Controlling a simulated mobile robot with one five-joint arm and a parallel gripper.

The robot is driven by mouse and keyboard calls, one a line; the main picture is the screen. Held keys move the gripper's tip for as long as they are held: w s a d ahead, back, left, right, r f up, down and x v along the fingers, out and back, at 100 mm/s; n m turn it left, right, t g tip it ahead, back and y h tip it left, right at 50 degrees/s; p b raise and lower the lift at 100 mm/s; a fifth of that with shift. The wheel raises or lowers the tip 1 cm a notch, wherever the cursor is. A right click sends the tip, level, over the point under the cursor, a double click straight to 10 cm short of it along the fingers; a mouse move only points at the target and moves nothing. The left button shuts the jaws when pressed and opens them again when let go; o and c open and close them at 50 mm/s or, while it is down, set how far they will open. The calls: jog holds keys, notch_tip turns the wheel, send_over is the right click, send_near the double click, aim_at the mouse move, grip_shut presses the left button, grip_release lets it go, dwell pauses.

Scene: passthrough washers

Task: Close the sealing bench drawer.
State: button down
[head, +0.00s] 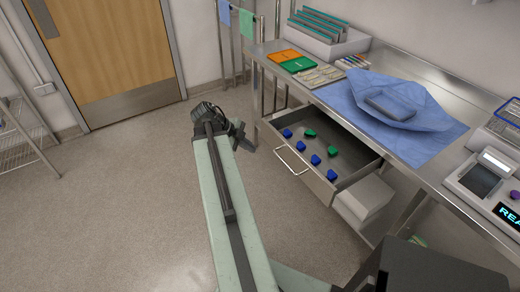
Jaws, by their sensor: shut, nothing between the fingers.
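The sealing bench drawer (327,190) is pulled out from under the steel bench (437,154). It is a grey metal drawer with a pale bar handle (291,160) on its front, which faces left. Several blue and green pieces lie inside it. My gripper (249,143) is shut and empty at the end of my arm, to the left of the drawer front and close to the handle in the picture. I cannot tell how large the gap to the handle is, but they look apart.
On the bench are a blue wrap with a grey pack (392,105), orange and green trays (290,60), and a device with a screen (485,180). A white box (366,197) is beside the drawer, below the bench. A wooden door (110,45) stands behind.

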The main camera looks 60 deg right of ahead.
jog(key=s+d+f+b, duration=0.4)
jog(key=d+f+b, duration=0.2)
jog(key=d+f, duration=0.1)
jog(key=shift+s+d+f, duration=0.15)
jog(key=shift+s+d, duration=0.05)
jog(key=shift+d, duration=0.2)
jog(key=shift+d, duration=0.15)
